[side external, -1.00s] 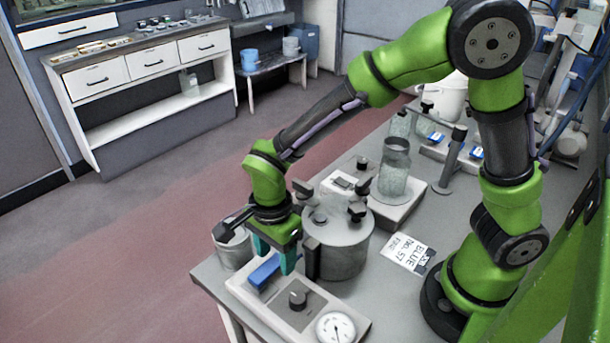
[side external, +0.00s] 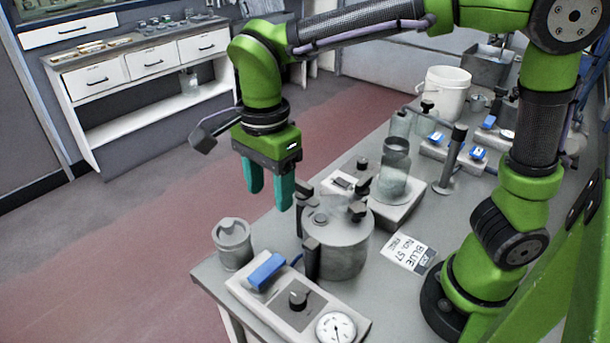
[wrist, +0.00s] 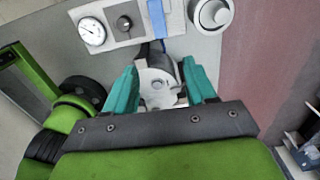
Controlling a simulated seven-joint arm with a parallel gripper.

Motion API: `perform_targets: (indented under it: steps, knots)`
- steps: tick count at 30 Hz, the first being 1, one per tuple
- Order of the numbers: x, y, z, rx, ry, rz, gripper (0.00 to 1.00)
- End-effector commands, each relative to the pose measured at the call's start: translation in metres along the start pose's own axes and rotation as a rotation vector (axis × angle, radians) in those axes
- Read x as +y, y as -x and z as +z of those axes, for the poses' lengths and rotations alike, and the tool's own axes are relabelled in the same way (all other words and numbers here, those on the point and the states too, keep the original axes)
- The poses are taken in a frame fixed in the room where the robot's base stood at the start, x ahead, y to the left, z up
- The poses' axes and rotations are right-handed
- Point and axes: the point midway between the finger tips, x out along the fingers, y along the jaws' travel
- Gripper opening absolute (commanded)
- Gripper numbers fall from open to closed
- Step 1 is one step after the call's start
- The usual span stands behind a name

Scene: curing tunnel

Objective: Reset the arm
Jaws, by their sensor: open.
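My gripper (side external: 269,188) has two teal fingers pointing down. It is open and empty, held in the air above the front end of the bench, well above the control box with the blue handle (side external: 267,270). A grey lidded pot (side external: 338,248) with black clamps stands just to the right of and below the fingers. In the wrist view my gripper (wrist: 160,90) shows both fingers apart, with the pot (wrist: 157,78) visible below between them. The blue handle (wrist: 157,18) also shows there, beyond the pot.
The control box (side external: 258,297) carries a black knob and a round gauge (side external: 336,328). A small grey lidded can (side external: 233,245) stands at the bench's left edge. A glass jar (side external: 395,168), a white bucket (side external: 447,95) and a label card (side external: 409,252) are farther right. The floor at left is clear.

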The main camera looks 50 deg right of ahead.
Motion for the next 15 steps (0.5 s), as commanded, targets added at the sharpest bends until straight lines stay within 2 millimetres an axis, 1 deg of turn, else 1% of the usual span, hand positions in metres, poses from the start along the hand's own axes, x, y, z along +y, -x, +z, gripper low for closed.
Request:
perform_targets:
  steps: [1, 4, 15]
  knots:
    - [0.0000, 0.0043, -0.0001, -0.001, 0.000, -0.001, 0.55]
    - [0.0001, 0.0086, -0.0002, 0.000, 0.000, 0.000, 0.55]
    - [0.0000, 0.0091, 0.0000, 0.000, 0.021, -0.001, 0.55]
